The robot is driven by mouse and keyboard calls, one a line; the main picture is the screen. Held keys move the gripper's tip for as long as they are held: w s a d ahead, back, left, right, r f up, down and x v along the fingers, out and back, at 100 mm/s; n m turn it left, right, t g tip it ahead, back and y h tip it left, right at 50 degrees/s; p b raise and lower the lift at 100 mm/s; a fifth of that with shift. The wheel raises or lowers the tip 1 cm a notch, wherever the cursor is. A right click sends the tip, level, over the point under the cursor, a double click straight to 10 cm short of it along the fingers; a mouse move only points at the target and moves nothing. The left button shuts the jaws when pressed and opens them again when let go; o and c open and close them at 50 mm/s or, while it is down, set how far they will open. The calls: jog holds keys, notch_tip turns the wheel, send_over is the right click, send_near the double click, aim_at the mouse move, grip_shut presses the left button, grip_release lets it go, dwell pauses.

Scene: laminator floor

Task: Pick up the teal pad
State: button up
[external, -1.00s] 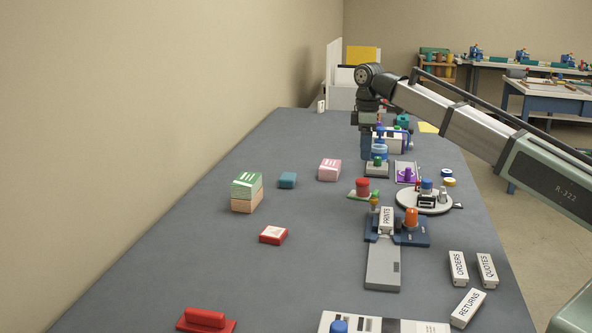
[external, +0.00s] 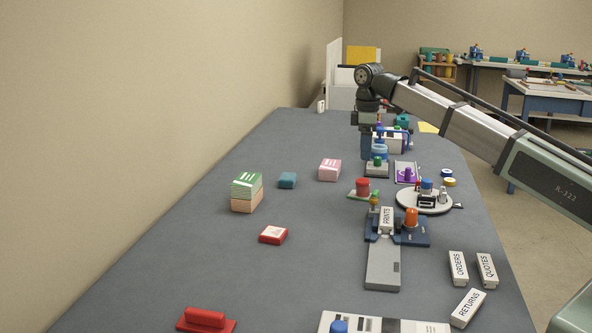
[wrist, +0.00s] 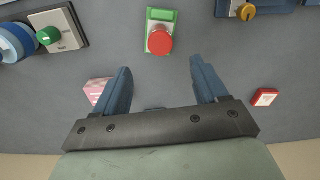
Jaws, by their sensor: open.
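The teal pad (external: 287,180) is a small block lying on the grey table, left of the pink and white block in the external view. My gripper (external: 366,157) hangs pointing down above the table, right of the pad in the external view. In the wrist view my gripper (wrist: 160,64) has its two blue fingers spread wide, with nothing held between them.
A pink block (external: 329,170), a green block stacked on a tan one (external: 246,186) and a red block (external: 273,235) lie around the pad. A red button on a green base (external: 362,188) stands to the right. The table around the pad is clear.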

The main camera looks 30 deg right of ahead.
jog(key=o, duration=0.5)
jog(key=t+y, duration=0.3)
send_near(288, 176)
jog(key=x, duration=0.8)
jog(key=shift+w+f, duration=0.2)
jog(key=shift+f, duration=0.2)
